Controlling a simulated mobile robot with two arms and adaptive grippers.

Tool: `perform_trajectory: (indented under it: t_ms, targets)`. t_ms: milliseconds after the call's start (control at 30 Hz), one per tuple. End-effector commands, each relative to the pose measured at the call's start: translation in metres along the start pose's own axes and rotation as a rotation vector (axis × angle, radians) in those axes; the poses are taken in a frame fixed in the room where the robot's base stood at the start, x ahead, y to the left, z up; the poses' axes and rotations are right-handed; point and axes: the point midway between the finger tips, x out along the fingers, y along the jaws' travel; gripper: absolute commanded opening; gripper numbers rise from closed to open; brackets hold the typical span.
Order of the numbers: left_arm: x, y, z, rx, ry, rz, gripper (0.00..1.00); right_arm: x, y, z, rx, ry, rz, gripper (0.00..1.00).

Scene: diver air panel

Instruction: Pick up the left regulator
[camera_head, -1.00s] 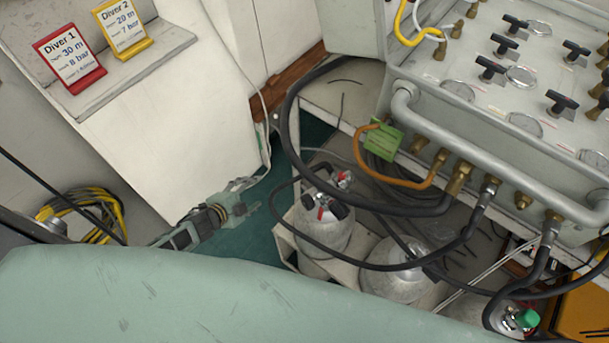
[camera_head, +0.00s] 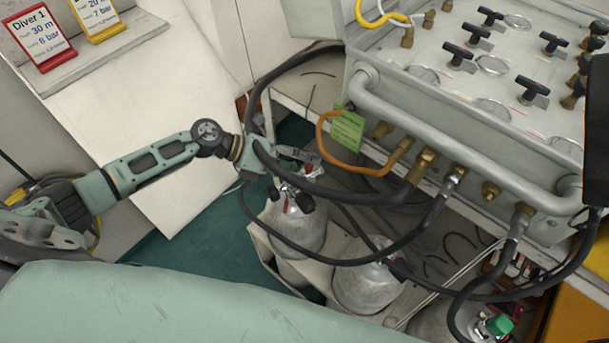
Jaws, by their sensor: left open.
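The left regulator (camera_head: 294,199), with black knobs and a red part, sits on top of the leftmost grey cylinder (camera_head: 298,229). My left gripper (camera_head: 308,163) is open just above and behind the regulator in the picture, close to it. Black hoses cross in front of the gripper and partly hide it. I cannot tell whether it touches the regulator or a hose. My right gripper does not show.
More cylinders (camera_head: 366,285) stand to the right, one with a green knob (camera_head: 499,325). The air panel (camera_head: 455,110) with its pipe rail, black hoses and an orange hose (camera_head: 350,165) with a green tag (camera_head: 347,128) hangs over them. Green floor (camera_head: 185,255) is free at the left.

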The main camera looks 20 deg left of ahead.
Motion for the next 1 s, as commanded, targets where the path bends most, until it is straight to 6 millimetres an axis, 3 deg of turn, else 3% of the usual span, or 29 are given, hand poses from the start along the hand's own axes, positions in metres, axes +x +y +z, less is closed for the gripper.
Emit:
perform_trajectory:
  t_ms: [200, 467, 1000]
  targets:
    - [0.025, 0.0, 0.001, -0.001, -0.002, 0.0, 0.58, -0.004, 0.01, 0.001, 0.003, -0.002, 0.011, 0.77]
    - [0.027, 0.001, 0.001, -0.002, -0.002, 0.001, 0.57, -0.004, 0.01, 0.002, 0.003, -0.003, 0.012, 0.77]
    - [0.026, 0.002, 0.0, -0.002, -0.001, 0.002, 0.1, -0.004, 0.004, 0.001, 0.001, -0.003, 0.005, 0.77]
